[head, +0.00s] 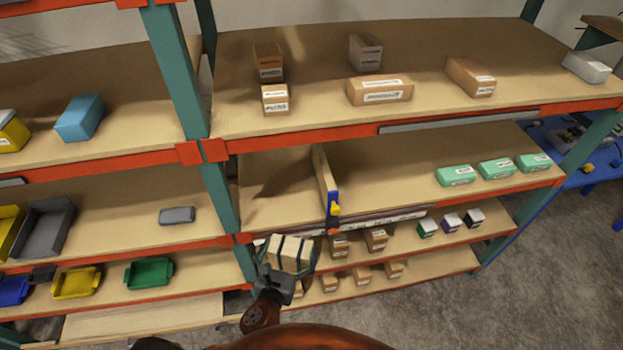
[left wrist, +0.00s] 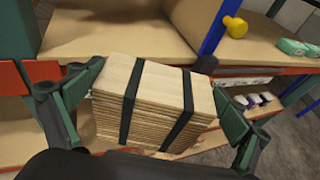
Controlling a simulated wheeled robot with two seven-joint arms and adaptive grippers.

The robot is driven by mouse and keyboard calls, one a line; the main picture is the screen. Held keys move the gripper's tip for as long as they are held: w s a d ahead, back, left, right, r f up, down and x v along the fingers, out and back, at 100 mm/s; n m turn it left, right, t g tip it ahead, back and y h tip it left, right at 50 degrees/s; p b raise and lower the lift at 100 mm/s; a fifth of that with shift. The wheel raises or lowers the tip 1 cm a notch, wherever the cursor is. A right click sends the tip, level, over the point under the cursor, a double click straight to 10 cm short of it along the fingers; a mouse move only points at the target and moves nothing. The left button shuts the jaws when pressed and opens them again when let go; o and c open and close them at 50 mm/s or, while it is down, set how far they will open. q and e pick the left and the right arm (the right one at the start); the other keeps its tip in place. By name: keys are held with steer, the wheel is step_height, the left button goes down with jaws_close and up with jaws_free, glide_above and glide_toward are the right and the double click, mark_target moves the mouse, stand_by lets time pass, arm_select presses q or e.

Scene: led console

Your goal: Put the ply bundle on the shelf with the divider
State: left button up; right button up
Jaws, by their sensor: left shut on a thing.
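The ply bundle (head: 290,253) is a stack of pale wood sheets with two dark straps. My left gripper (head: 287,262) is shut on it, with a finger at each side. In the left wrist view the bundle (left wrist: 155,100) sits between the green-grey fingers, in front of the shelf edge. The divider (head: 325,180) is an upright wooden panel with a blue front edge and a yellow knob, standing on the middle shelf (head: 390,175). The gripper and bundle are in front of and below that shelf's left part. My right gripper is not in view.
Left of the divider the shelf is bare (head: 275,185); at its right end stand several green boxes (head: 497,168). A teal upright (head: 222,195) bounds the shelf on the left. Cartons (head: 380,90) stand above, and small boxes (head: 377,239) below.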

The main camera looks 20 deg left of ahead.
arm_select(q)
steer(key=a+r+n+y+p, duration=0.1)
steer(key=r+p, duration=0.1)
steer(key=r, duration=0.1)
steer(key=w+a+r+n+g+y+p, duration=0.1)
steer(key=a+r+y+p, duration=0.1)
steer(key=r, duration=0.1)
steer(key=a+r+n+y+p, duration=0.2)
steer(key=r, duration=0.2)
steer(key=shift+w+g, duration=0.3)
steer(key=shift+w, duration=0.1)
steer(key=shift+a+r+n+y+p, duration=0.15)
steer(key=shift+a+n+y+p, duration=0.15)
steer(key=shift+p, duration=0.15)
steer(key=r+p+x, duration=0.1)
steer(key=p+x, duration=0.1)
steer(key=x, duration=1.6)
steer(key=shift+w+a, duration=0.2)
steer(key=o, duration=1.4)
steer(key=shift+f, duration=0.15)
